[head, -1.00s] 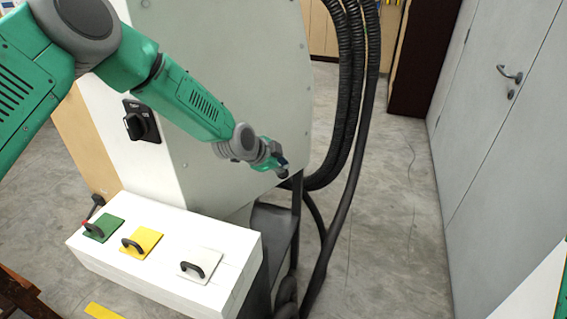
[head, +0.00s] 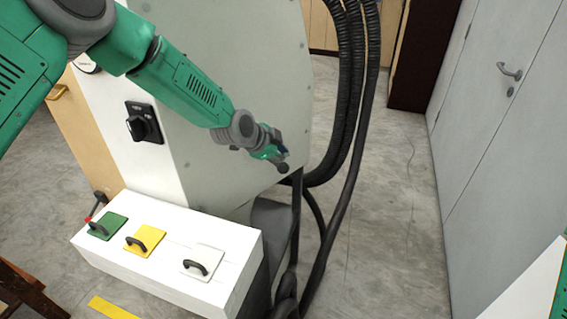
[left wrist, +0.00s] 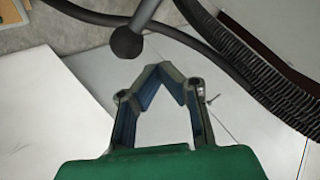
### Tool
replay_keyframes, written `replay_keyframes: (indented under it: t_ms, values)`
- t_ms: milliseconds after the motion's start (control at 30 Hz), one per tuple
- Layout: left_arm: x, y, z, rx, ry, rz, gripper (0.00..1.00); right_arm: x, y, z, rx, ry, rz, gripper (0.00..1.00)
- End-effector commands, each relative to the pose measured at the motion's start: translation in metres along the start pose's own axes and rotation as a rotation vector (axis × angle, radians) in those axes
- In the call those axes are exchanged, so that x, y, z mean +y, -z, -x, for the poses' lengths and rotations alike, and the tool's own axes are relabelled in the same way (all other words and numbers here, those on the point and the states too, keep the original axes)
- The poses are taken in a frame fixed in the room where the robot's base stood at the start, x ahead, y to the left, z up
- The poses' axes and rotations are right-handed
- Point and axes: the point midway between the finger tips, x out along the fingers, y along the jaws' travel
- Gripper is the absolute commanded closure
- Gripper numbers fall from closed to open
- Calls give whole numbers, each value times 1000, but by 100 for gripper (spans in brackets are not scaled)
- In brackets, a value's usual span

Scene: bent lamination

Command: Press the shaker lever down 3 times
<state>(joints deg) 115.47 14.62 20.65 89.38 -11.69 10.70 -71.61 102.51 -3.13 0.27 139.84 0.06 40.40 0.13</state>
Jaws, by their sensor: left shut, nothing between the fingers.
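The lever's dark round knob (head: 283,168) shows in the head view at the lower right edge of the grey panel. My left gripper (head: 281,148) is just above the knob in the head view. In the left wrist view its fingertips (left wrist: 162,69) meet, with nothing between them, and the knob appears beyond them. I cannot tell whether they touch the knob. My right gripper is not in view.
Thick black hoses (head: 345,110) hang just right of the lever. A white box (head: 170,275) with green, yellow and white handled plates stands at lower left. A black rotary switch (head: 143,125) is on the cabinet. Open floor (head: 385,220) lies right of the hoses.

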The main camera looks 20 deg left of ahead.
Motion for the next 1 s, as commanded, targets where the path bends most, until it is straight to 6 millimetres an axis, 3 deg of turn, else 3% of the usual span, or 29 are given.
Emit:
replay_keyframes:
  t_ms: [400, 1000]
  values:
    - [-22, 22, 29, 1, 1, -2, 100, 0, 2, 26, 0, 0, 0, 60]
    - [-21, 21, 29, 0, 0, -1, 100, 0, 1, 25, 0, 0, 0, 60]
